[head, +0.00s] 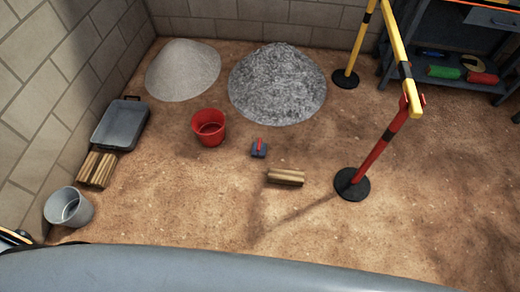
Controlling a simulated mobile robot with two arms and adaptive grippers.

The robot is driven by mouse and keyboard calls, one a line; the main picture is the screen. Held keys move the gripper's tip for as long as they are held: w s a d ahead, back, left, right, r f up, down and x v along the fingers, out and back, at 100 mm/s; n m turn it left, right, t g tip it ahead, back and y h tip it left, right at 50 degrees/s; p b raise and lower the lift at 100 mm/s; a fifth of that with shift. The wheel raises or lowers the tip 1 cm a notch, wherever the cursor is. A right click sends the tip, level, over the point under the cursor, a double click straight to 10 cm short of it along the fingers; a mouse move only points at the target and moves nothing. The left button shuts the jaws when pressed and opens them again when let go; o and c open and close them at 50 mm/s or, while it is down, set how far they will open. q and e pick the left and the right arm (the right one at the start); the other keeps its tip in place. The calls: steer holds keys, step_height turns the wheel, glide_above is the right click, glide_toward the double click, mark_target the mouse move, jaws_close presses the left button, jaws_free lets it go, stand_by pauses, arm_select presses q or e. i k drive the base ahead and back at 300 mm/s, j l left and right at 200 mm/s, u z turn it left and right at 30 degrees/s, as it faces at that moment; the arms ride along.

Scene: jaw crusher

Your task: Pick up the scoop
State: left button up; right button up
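A small object with a dark blue-grey body and a red handle, which looks like the scoop (258,152), lies on the brown dirt floor near the middle of the head view. It is to the right of and a little nearer than a red bucket (209,128), apart from it. Its handle points away from me. Neither of my grippers shows in the head view, so their state cannot be seen.
A grey gravel pile (277,85) and a paler pile (183,69) lie behind. Wood pieces (286,177) lie nearer. Left are a grey tray (120,126), more wood (97,169) and a grey bucket (69,207). Right are a barrier post (378,150) and a shelf unit (470,80).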

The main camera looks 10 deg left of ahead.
mark_target(259, 151)
steer(key=i+j+z, duration=0.1)
steer(key=z, duration=0.3)
steer(key=i+j+z, duration=0.1)
steer(key=z, duration=0.25)
steer(key=j+z, duration=0.25)
steer(key=z, duration=0.15)
